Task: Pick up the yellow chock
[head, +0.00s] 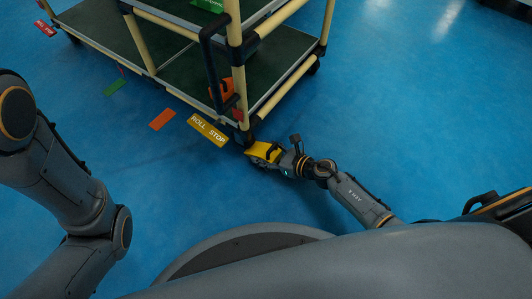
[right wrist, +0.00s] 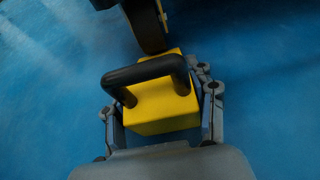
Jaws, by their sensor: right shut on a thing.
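The yellow chock (head: 264,152) is on the blue floor beside the caster at the near corner of the rack cart. In the right wrist view the chock (right wrist: 160,112) is a yellow block with a black arched handle, and a dark wheel stands right behind it. My right gripper (head: 274,156) is at the chock. In the right wrist view its two fingers (right wrist: 163,115) lie on either side of the block and are shut on it. I cannot tell whether the chock touches the wheel. Of my left arm only the links show at the left; its gripper is out of view.
The rack cart (head: 284,88) with cream posts and dark green shelves fills the top middle. A yellow "ROLL STOP" tag (head: 208,130) hangs at its lower edge, with orange (head: 162,120) and green (head: 115,87) tags further left. Open blue floor (head: 420,110) lies to the right.

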